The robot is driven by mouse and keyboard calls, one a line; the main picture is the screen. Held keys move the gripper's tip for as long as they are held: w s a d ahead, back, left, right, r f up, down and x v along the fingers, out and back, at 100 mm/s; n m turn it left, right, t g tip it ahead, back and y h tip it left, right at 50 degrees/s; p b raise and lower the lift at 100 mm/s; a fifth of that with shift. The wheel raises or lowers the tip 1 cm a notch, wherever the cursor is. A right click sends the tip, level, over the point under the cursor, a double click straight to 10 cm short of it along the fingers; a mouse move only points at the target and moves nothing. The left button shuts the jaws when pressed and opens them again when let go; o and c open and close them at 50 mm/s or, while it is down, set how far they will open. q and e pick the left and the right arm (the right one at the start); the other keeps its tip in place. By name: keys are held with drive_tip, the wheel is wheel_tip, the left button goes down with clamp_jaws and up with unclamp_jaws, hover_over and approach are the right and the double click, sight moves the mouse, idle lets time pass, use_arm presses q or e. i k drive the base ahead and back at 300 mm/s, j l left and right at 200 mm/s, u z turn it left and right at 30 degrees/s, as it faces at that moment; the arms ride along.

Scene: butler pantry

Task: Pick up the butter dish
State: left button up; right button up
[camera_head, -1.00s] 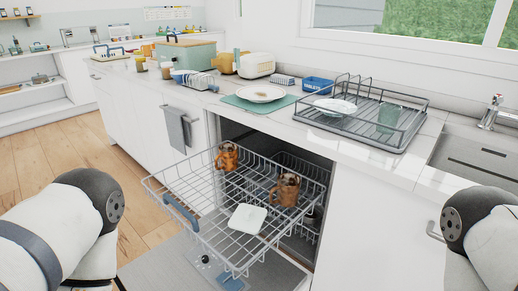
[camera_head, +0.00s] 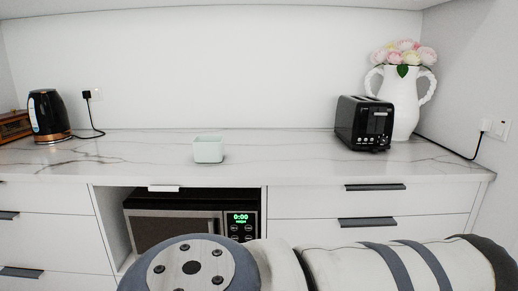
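A small, pale mint, box-shaped dish (camera_head: 208,151) stands upright on the marble counter, left of the middle, near the front edge. It is the only thing here that looks like the butter dish; I cannot tell whether it has a lid. Nothing touches it. Neither of my grippers is in view. One of my arms crosses the bottom of the picture, in front of the cabinets and below the dish.
The marble counter (camera_head: 285,155) is clear around the dish. A black kettle (camera_head: 48,116) stands at the left. A black toaster (camera_head: 364,123) and a white pitcher of flowers (camera_head: 405,105) stand at the right. A microwave (camera_head: 175,215) sits in an open niche below the counter.

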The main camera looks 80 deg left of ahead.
sight(206, 148)
drive_tip(key=u, duration=3)
drive_tip(key=i+l, duration=0.1)
drive_tip(key=l, duration=0.2)
drive_tip(key=z, duration=0.05)
